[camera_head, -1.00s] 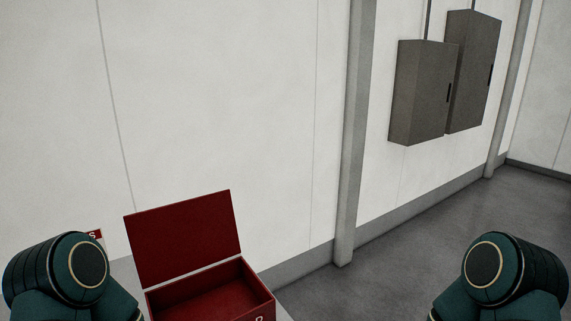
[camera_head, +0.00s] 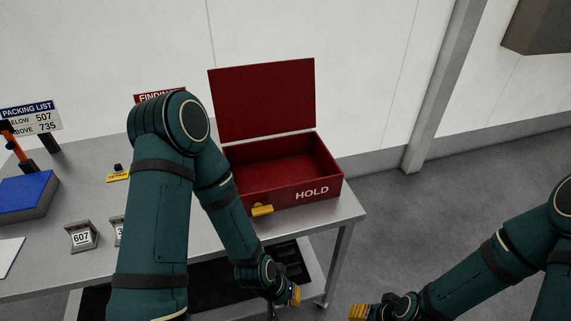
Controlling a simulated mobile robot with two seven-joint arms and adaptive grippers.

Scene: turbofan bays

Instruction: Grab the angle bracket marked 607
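The angle bracket marked 607 (camera_head: 82,237) stands on the grey table at the left in the head view, its label facing me. A second bracket (camera_head: 118,232) is just to its right, mostly hidden behind my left arm, its number unreadable. My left gripper (camera_head: 284,303) is low, in front of the table edge and well right of the 607 bracket, near the bottom of the picture. A yellow fingertip shows, but its opening is unclear. My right gripper (camera_head: 358,312) is at the bottom edge, away from the table, and only partly in view.
An open red box marked HOLD (camera_head: 286,192) stands on the table's right end, with a yellow latch-like piece (camera_head: 262,210) at its front. A blue block (camera_head: 26,197), a packing list sign (camera_head: 31,117) and a small yellow-labelled item (camera_head: 118,175) are left. Floor right of the table is clear.

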